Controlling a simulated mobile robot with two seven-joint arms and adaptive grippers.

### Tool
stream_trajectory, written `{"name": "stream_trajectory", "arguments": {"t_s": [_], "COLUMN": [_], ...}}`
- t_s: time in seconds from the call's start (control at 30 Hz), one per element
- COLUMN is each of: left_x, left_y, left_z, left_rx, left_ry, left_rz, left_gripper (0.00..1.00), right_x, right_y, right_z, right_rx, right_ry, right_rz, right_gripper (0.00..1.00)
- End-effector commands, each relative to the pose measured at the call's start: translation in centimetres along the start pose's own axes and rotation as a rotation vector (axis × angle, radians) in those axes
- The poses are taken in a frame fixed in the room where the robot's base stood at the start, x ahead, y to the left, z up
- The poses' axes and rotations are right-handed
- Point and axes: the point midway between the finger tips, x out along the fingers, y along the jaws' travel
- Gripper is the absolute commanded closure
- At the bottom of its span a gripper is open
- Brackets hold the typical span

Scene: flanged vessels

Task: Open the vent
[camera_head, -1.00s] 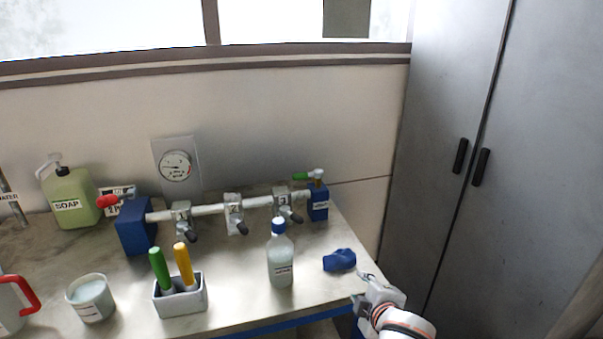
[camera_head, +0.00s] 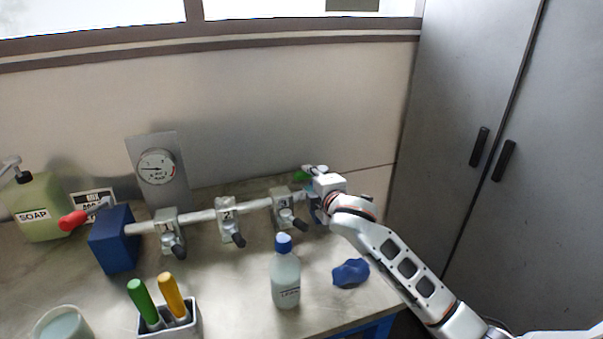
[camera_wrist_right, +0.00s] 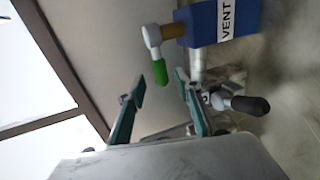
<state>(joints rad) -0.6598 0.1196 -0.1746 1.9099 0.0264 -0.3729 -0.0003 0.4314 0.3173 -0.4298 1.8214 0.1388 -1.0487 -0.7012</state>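The vent is a blue block (camera_wrist_right: 245,20) labelled VENT in the right wrist view, with a brass stem (camera_wrist_right: 174,31) and a white elbow carrying a green handle (camera_wrist_right: 160,72). In the head view the green handle (camera_head: 301,175) shows at the pipe's right end, and my right gripper hides most of the block. My right gripper (camera_wrist_right: 159,88) is open and empty. Its two fingers stand apart, and in the wrist picture the green handle's tip appears between and just beyond the fingertips. I cannot tell whether they touch. My left gripper is not in view.
A pipe carries dark-handled valves 1 (camera_head: 170,232), 2 (camera_head: 230,222) and 3 (camera_head: 288,208), and a red handle (camera_head: 73,220) is at its left. A bottle (camera_head: 285,275) and blue cloth (camera_head: 350,273) are in front. A gauge (camera_head: 156,168) is behind; grey cabinets (camera_head: 450,120) stand right.

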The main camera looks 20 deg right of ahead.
Motion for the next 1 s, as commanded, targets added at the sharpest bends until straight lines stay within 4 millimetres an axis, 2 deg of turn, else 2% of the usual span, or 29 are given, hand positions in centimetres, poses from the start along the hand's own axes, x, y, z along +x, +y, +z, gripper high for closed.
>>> {"name": "stream_trajectory", "arguments": {"t_s": [0.2, 0.4, 0.8, 0.87, 0.93, 1.0], "left_x": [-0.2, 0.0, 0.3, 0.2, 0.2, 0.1], "left_y": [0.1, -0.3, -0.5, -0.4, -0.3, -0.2], "left_z": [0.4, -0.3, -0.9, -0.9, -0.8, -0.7], "left_rx": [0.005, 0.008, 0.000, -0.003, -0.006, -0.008], "left_ry": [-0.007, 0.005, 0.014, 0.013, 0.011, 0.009], "left_rz": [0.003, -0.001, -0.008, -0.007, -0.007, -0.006], "left_gripper": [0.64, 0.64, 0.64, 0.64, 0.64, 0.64], "right_x": [3.3, 5.2, 5.8, 5.7, 5.7, 5.7], "right_y": [0.0, 0.1, 0.0, 0.0, 0.0, 0.0], "right_z": [0.0, 0.0, 0.0, 0.0, 0.0, 0.0], "right_rx": [0.002, 0.001, 0.001, 0.001, 0.001, 0.001], "right_ry": [-0.002, -0.002, -0.001, -0.001, -0.001, -0.001], "right_rz": [-0.001, 0.000, 0.000, 0.000, 0.000, 0.000], "right_gripper": [0.66, 0.66, 0.66, 0.79, 0.97, 1.00]}}
